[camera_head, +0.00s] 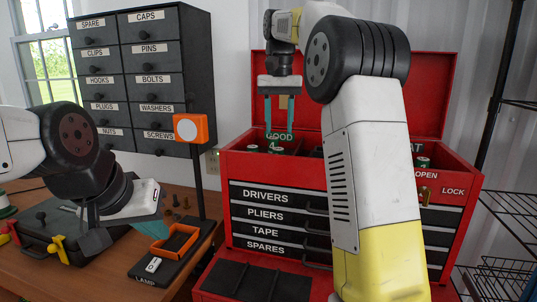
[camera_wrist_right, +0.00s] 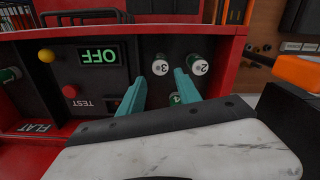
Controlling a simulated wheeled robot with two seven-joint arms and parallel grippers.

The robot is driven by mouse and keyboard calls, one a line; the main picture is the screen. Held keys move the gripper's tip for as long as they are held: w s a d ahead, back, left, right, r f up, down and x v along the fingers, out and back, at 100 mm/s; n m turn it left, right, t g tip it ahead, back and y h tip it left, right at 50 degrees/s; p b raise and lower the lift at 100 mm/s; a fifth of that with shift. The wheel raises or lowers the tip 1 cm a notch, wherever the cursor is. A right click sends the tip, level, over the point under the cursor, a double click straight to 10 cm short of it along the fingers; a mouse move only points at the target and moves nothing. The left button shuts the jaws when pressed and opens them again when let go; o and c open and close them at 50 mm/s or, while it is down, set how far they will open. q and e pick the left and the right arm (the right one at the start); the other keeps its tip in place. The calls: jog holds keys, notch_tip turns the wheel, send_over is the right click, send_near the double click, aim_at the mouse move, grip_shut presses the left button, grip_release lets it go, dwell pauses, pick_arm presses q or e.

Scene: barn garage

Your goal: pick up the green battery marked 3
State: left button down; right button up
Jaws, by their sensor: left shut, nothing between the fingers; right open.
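The green battery marked 3 (camera_wrist_right: 160,66) stands upright in the toolbox's left compartment, its white numbered top showing in the right wrist view. A battery marked 2 (camera_wrist_right: 198,66) stands beside it, and another green battery (camera_wrist_right: 175,98) is partly hidden by a finger. My right gripper (camera_wrist_right: 160,80) is open, its teal fingertips on either side of battery 3 in that view; contact cannot be told. In the head view, my right gripper (camera_head: 278,118) points down over the compartment, where green battery tops (camera_head: 275,149) show. My left gripper (camera_head: 150,224) is shut and empty over the bench.
Another battery (camera_head: 422,162) is in the FLAT compartment. A drawer cabinet (camera_head: 140,75) and an orange tray (camera_head: 160,252) stand at left.

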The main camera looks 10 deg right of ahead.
aim_at(278, 148)
jog(key=shift+w+f, duration=0.1)
jog(key=shift+f, duration=0.85)
notch_tip(278, 148, down, 6)
jog(key=shift+r, duration=0.1)
grip_shut()
